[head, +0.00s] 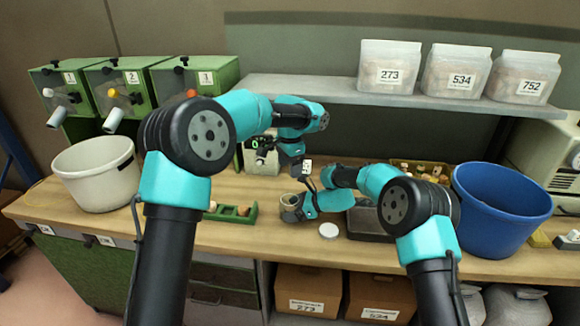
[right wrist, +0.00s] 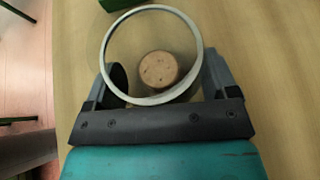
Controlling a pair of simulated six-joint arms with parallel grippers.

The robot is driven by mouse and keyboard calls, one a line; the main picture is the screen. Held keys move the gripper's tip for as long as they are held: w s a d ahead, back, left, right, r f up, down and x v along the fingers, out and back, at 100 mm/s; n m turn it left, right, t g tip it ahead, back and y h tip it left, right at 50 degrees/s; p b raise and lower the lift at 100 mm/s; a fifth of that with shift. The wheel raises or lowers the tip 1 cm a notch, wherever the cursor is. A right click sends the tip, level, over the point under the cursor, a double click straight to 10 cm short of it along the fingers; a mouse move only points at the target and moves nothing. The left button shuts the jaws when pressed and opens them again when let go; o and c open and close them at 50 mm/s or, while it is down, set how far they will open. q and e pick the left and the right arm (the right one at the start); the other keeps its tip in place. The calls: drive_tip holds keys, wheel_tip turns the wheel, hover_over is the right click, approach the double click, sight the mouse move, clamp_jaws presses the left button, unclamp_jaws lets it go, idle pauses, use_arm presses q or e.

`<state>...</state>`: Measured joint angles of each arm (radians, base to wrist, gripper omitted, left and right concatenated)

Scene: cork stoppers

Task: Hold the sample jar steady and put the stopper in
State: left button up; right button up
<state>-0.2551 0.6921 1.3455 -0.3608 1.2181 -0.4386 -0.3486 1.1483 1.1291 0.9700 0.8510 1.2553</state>
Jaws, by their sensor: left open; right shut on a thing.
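The sample jar (head: 292,199) stands on the bench near the middle in the head view. In the right wrist view its pale round rim (right wrist: 196,32) lies between the fingers of my right gripper (right wrist: 160,84), which is shut on the jar. A round brown cork (right wrist: 158,70) shows inside the rim's outline, off centre; I cannot tell how deep it sits. My left gripper (head: 299,174) is open, pointing down above and just behind the jar. Its fingertips are small and partly hidden, and I see no stopper in it.
A green holder (head: 232,212) with corks lies left of the jar. A white disc (head: 328,230) lies to the front right, and a dark grey tray (head: 368,222) right of it. A white bucket (head: 97,172) and a blue bucket (head: 500,205) stand at the sides.

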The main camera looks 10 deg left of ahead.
drive_tip(key=o, duration=0.6)
drive_tip(key=v, duration=1.2)
